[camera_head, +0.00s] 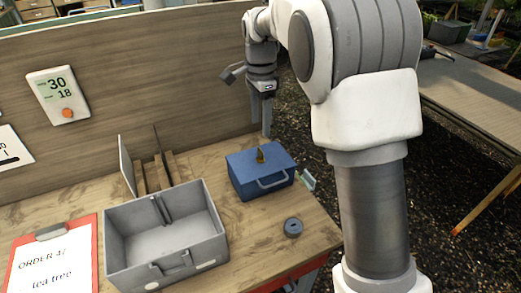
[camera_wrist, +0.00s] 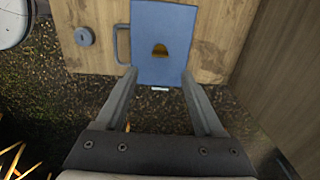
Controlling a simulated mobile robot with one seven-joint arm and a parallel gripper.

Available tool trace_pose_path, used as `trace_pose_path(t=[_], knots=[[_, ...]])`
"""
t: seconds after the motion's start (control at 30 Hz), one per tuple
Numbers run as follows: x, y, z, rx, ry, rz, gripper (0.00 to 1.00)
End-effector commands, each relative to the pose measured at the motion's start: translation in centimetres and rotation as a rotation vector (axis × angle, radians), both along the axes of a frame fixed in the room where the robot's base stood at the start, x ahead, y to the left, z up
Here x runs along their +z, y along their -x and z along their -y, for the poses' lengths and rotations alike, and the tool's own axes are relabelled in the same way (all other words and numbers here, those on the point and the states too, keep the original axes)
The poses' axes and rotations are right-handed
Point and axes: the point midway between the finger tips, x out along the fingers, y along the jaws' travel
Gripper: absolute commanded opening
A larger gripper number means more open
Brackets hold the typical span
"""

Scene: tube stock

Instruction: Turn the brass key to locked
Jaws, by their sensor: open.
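The brass key (camera_head: 260,155) stands up from the lid of a closed blue box (camera_head: 246,179) on the wooden bench. In the wrist view, the key (camera_wrist: 160,51) shows as a small brass shape on the blue lid (camera_wrist: 148,20). I cannot tell its turn setting. My gripper (camera_wrist: 159,74) is open and empty. In the wrist view its fingertips are to either side of the key's line, with the key slightly beyond them. In the head view, my gripper hangs above and behind the box, apart from the key.
A grey open metal box (camera_head: 118,234) stands left of the blue box. A clipboard (camera_head: 55,222) lies at left. A wooden panel (camera_head: 180,65) with a timer (camera_head: 58,95) rises behind the bench.

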Motion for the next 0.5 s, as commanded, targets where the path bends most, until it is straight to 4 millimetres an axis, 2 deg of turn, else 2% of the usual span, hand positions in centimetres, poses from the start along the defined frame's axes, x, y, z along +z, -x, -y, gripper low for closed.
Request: trace_pose_path(t=[0.03,0.2,0.33,0.5], knots=[[-1.4,0.1,0.0,0.0,0.001,-0.004,0.7],[-5.0,0.1,0.0,0.0,0.001,-0.004,0.7],[-7.3,0.1,0.0,0.0,0.0,-0.003,0.7],[-9.1,0.0,0.0,0.0,-0.001,-0.001,0.7]])
